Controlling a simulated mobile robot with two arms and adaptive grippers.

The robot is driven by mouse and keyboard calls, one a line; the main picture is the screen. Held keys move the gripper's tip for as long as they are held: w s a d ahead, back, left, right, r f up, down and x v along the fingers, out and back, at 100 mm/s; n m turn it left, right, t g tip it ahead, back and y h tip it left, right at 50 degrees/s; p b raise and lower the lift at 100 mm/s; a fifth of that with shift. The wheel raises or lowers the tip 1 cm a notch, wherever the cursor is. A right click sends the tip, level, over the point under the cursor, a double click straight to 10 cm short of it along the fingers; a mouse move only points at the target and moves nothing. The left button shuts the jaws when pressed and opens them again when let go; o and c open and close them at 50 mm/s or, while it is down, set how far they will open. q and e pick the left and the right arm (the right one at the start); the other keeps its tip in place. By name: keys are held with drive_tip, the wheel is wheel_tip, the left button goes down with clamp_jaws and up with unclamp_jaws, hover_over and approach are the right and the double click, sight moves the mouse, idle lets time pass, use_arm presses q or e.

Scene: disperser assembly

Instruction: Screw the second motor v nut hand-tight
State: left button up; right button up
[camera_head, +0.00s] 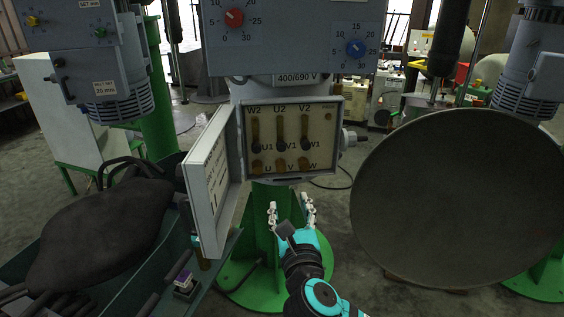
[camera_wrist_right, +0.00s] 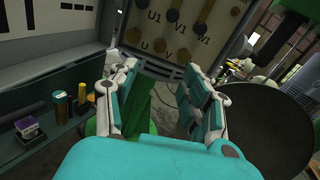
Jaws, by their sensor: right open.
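The open motor terminal box (camera_head: 330,113) has a cream panel with brass terminals and dark knobs, labelled W2, U2, V2, then U1, V1, W1, then U, V, W. The brass V terminal (camera_head: 281,164) is the middle one of the bottom row. It also shows in the right wrist view (camera_wrist_right: 159,46). Whether a nut sits on it is too small to tell. My right gripper (camera_head: 291,209) is open and empty, below the box and apart from it. In the right wrist view its fingers (camera_wrist_right: 160,78) stand wide under the bottom row. My left gripper is out of view.
The box's open door (camera_head: 208,188) stands out to the left. A dark tray (camera_head: 215,262) beside it holds a purple-topped item (camera_head: 183,281). A large grey disc (camera_head: 455,200) stands at right. A green column (camera_head: 262,225) stands behind my right gripper.

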sight(281, 169)
drive_tip(key=w+p, duration=0.1)
drive_tip(key=w, duration=0.4)
drive_tip(key=w+a+p, duration=0.1)
drive_tip(key=w, duration=0.9)
drive_tip(key=shift+w+a+f+p, duration=0.1)
drive_tip(key=shift+a+p, duration=0.25)
drive_tip(key=shift+p, duration=0.05)
clamp_jaws()
